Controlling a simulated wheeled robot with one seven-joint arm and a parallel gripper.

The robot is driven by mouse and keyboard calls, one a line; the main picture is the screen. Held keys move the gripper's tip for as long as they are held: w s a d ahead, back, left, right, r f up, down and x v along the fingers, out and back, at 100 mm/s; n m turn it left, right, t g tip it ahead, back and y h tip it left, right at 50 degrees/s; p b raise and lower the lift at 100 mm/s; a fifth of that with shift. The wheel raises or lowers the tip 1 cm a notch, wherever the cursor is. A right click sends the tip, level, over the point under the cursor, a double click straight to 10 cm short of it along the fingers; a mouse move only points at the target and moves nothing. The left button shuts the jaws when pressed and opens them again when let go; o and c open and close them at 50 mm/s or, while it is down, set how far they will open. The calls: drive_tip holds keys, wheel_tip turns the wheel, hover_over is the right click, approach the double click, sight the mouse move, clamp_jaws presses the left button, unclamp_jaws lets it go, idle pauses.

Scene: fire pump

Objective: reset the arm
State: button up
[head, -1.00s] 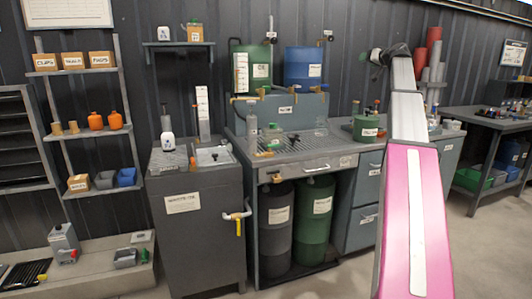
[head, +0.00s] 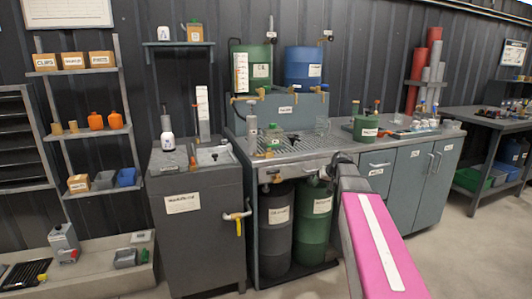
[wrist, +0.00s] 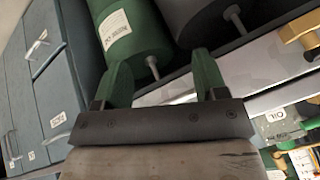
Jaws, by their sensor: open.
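My gripper (wrist: 161,62) shows in the wrist view with its two green fingers spread apart and nothing between them. Beyond the fingers are a green drum (wrist: 127,35) with a white label and a dark grey drum (wrist: 198,18). In the head view my pink and white arm reaches up from the bottom right. Its far end stands in front of the workbench's front, right of the green drum (head: 312,228) under the bench. The fingers cannot be made out in the head view.
The workbench (head: 345,147) carries a green can (head: 366,130) and bottles. Blue-grey cabinet doors (head: 410,185) lie right of my arm. A grey cabinet (head: 200,240) with a yellow-handled tap stands left. A shelf rack (head: 95,133) is farther left. Floor at the right (head: 480,255) is clear.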

drive_tip(key=s+a+f+g+h, duration=0.1)
drive_tip(key=s+a+f+g, duration=0.2)
drive_tip(key=s+f, duration=0.6)
drive_tip(key=s+a+f+g+h, duration=0.2)
drive_tip(key=s+a+f, duration=0.2)
drive_tip(key=s+f, duration=0.6)
drive_tip(key=s, duration=0.8)
drive_tip(key=shift+f+g+h, duration=0.25)
drive_tip(key=shift+g+h, duration=0.05)
drive_tip(key=shift+g, duration=0.1)
